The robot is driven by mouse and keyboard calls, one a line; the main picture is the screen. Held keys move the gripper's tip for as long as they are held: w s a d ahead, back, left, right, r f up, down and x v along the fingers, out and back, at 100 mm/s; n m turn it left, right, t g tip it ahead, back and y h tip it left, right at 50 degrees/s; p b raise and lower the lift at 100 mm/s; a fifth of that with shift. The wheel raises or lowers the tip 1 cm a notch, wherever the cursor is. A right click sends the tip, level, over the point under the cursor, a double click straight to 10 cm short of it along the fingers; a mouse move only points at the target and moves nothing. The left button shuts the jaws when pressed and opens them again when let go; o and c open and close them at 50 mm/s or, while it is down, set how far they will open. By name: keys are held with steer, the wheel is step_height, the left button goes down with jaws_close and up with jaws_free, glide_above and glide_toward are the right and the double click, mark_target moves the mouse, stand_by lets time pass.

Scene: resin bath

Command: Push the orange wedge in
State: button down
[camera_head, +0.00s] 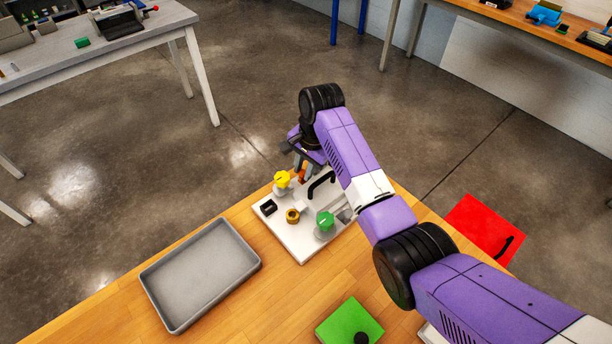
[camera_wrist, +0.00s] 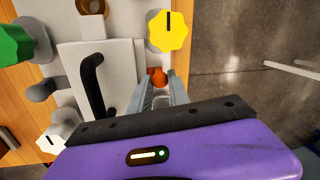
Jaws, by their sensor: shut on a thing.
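The orange wedge (camera_wrist: 158,76) shows between my fingertips in the wrist view, beside the white block with the black handle. In the head view a strip of the wedge (camera_head: 302,174) shows at the far edge of the white panel (camera_head: 296,245). My gripper (camera_wrist: 160,88) points down there and is shut on the wedge; it also shows in the head view (camera_head: 303,164). The fingers hide part of the wedge, and I cannot tell how deep it sits.
A yellow knob (camera_head: 282,180) stands close by my gripper. A black handle (camera_head: 321,184), a green knob (camera_head: 325,221) and a brass ring (camera_head: 292,216) are also on the panel. A grey tray (camera_head: 254,262) lies to the left, and a green box (camera_head: 345,318) is nearer.

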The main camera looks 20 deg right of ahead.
steer(key=c, duration=1.5)
jaws_free()
steer(key=shift+s+d+r+b, duration=0.15)
steer(key=shift+s+r+b, duration=0.05)
steer(key=shift+r, duration=1.1)
steer(key=shift+s+d+r+b, duration=0.15)
steer(key=shift+s+r, duration=0.1)
steer(key=shift+r, duration=1)
steer(key=shift+s+d+r+b, duration=0.1)
steer(key=shift+s+r+b, duration=0.1)
steer(key=shift+r, duration=1.1)
